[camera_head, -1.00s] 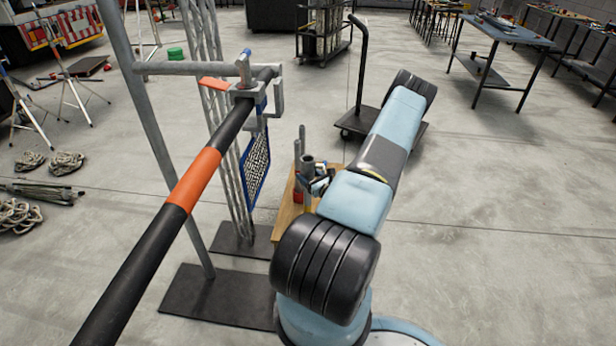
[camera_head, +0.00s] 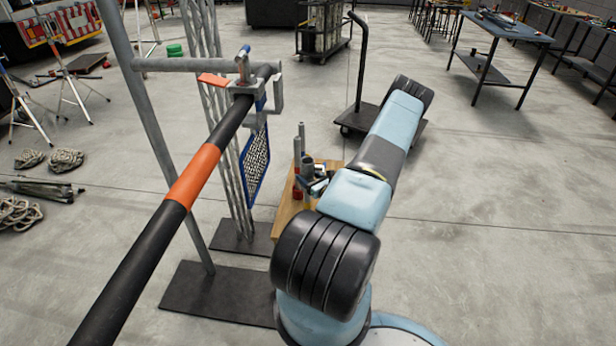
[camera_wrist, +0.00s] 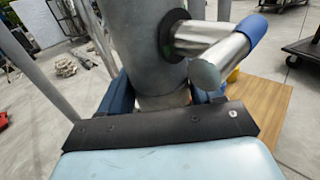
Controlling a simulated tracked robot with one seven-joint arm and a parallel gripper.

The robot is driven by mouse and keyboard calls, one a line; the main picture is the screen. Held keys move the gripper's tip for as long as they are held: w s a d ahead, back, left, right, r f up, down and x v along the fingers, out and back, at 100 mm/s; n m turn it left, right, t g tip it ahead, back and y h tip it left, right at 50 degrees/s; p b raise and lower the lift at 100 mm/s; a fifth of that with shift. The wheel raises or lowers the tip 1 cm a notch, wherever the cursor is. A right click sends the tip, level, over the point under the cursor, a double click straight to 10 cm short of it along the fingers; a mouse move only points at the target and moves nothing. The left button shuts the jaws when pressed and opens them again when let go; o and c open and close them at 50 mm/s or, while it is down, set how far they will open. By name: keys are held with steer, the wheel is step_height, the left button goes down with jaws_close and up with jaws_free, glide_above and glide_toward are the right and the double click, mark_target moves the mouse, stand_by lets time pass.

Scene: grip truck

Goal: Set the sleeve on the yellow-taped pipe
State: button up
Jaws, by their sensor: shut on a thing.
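My gripper (camera_wrist: 163,97) is shut on the sleeve (camera_wrist: 148,50), a wide grey tube between its blue fingers in the wrist view. In the head view the sleeve (camera_head: 307,164) shows as a dark grey open-topped tube beside the upright pipes. Two bare metal pipes show right of the sleeve in the wrist view; one has blue tape (camera_wrist: 251,29) near its end. A patch of yellow (camera_wrist: 233,76) shows behind the nearer pipe (camera_wrist: 207,75), but I cannot tell which pipe bears it. The sleeve's lower end and any pipe inside it are hidden.
The pipes stand at a wooden board (camera_head: 288,220). A metal frame with a black and orange bar (camera_head: 195,172) and a blue-edged net (camera_head: 256,165) stands close on the left. A cart (camera_head: 380,122) is behind. Open floor lies to the right.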

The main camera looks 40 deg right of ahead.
steer(key=shift+f, duration=1)
steer(key=shift+f, duration=0.6)
stand_by(0.3)
steer(key=o, duration=1.6)
steer(key=shift+s, duration=0.1)
steer(key=s+a, duration=0.1)
steer(key=s, duration=1.2)
steer(key=shift+s, duration=0.3)
